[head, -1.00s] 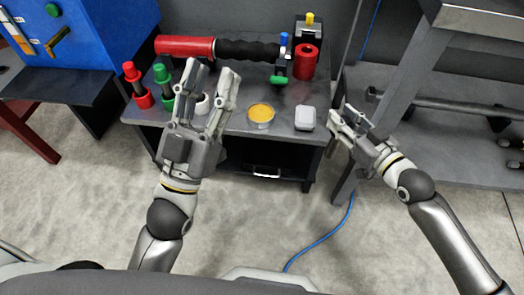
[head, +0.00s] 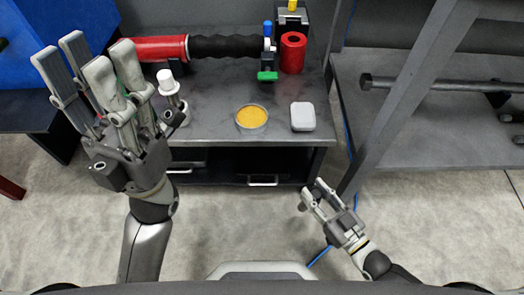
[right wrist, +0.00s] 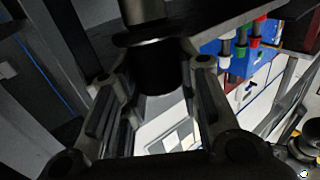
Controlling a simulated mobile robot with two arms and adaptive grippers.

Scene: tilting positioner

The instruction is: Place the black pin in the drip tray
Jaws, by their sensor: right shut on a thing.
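A black flanged cylinder with a grey shaft, which looks like the black pin (right wrist: 155,68), sits between the fingers of my right gripper (right wrist: 152,80) in the right wrist view. In the head view my right gripper (head: 313,193) hangs in front of the bench's right corner, below its top. The pin cannot be made out there. My left gripper (head: 86,58) is open and empty at the bench's left end, in front of the red cylinder. I cannot tell for sure which thing is the drip tray.
The grey bench (head: 215,120) carries a round dish with yellow contents (head: 252,117), a pale rounded box (head: 303,116), a white-capped piece (head: 167,82), a red cylinder with a black sleeve (head: 160,48) and a red ring (head: 293,52). A grey frame (head: 400,100) rises at right.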

